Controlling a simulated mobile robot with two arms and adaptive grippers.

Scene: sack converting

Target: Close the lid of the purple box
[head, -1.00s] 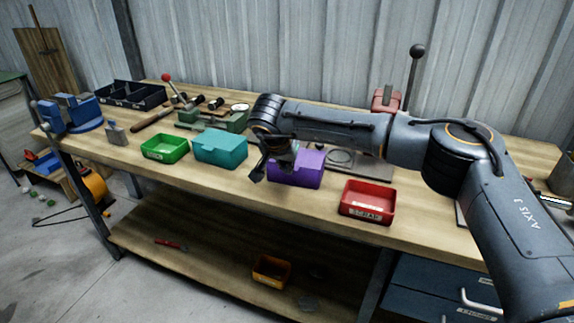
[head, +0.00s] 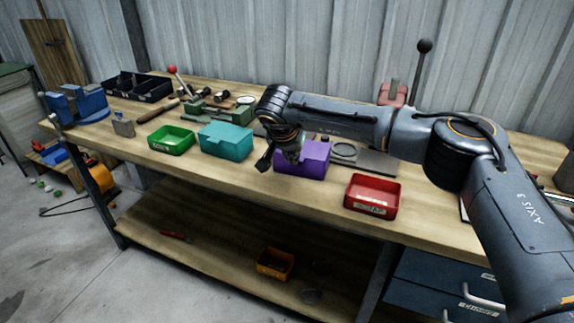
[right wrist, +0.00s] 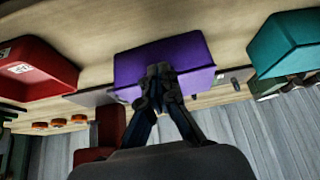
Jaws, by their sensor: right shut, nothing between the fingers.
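The purple box (head: 314,160) stands on the workbench, between a teal box and a red bin. Its lid looks down flat on it in the head view; I cannot make out a gap. My right gripper (head: 279,158) is at the box's left part in the head view and hides some of it. In the right wrist view the shut, empty fingers (right wrist: 158,78) overlap the edge of the purple box (right wrist: 190,48). I cannot tell whether they touch it. My left gripper is not in view.
The teal box (head: 226,142) and a green bin (head: 171,141) stand to the left. The red bin (head: 372,194) is at the right near the front edge. A lever press (head: 214,112) and other tools are behind. A strip of bare bench (head: 250,180) runs along the front.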

